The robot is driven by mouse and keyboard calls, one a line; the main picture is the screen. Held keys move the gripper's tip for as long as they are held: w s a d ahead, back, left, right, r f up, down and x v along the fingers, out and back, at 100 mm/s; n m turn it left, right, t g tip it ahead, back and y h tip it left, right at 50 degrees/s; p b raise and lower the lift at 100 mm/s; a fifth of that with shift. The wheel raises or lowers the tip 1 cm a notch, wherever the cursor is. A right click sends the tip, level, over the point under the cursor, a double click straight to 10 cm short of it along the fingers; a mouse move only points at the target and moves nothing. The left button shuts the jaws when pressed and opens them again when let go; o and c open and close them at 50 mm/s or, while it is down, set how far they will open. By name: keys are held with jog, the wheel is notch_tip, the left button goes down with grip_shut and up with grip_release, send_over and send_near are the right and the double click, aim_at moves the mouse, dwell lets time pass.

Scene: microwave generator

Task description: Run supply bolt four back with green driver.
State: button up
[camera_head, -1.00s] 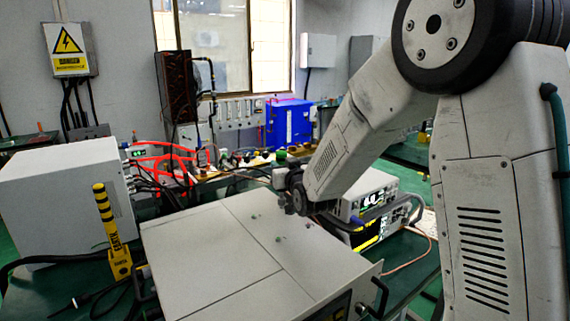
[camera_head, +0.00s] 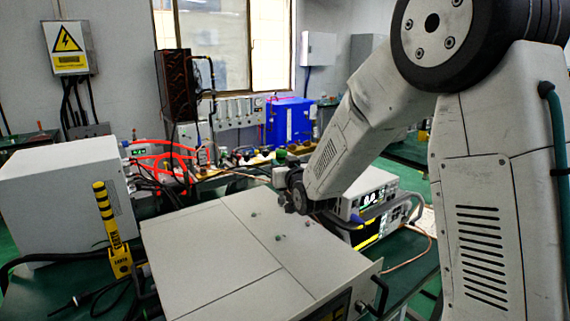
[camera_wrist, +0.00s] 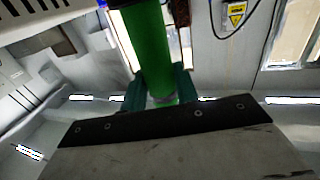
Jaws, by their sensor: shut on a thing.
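The green driver (camera_wrist: 148,50) shows in the wrist view as a green cylinder between the teal fingers of my gripper (camera_wrist: 160,88). The gripper is shut on it; the driver's far end is out of view. In the head view my dark wrist (camera_head: 297,192) is at the far right edge of a large pale cabinet (camera_head: 205,245). A few small bolts sit on its lid, one near the middle (camera_head: 254,214) and one close to my wrist (camera_head: 307,222). I cannot tell which is bolt four, nor whether the driver touches any.
A yellow-and-black striped post (camera_head: 108,225) stands left of the cabinet, beside a white box (camera_head: 65,200). Stacked instruments (camera_head: 372,205) stand close right of my wrist. A blue case (camera_head: 289,122) and cables are behind. The cabinet's near lid is clear.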

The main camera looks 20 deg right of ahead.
jog(key=shift+f, duration=0.6)
dwell(0.6)
jog(key=shift+r, duration=0.35)
dwell(0.9)
jog(key=shift+r, duration=4.6)
